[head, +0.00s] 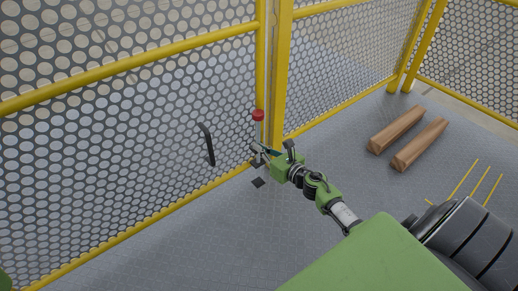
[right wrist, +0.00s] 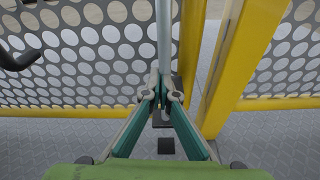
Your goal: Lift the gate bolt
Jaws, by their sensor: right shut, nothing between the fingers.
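The gate bolt is a thin upright rod with a red knob (head: 258,115) on top, at the edge of the yellow mesh gate beside the post. In the right wrist view the pale grey bolt rod (right wrist: 164,35) runs down to my fingertips; its knob is out of that picture. My right gripper (head: 258,150) is at the lower part of the rod, below the knob. In the right wrist view its teal-sided fingers (right wrist: 163,92) meet at the tips, shut and empty. Whether the tips touch the rod I cannot tell. My left gripper is not in view.
A black handle (head: 208,145) is on the gate's mesh, left of the bolt. A yellow post (head: 281,70) stands close on the right. A small dark plate (head: 258,183) lies on the floor below. Wooden beams (head: 398,129) lie on the right. The floor between is clear.

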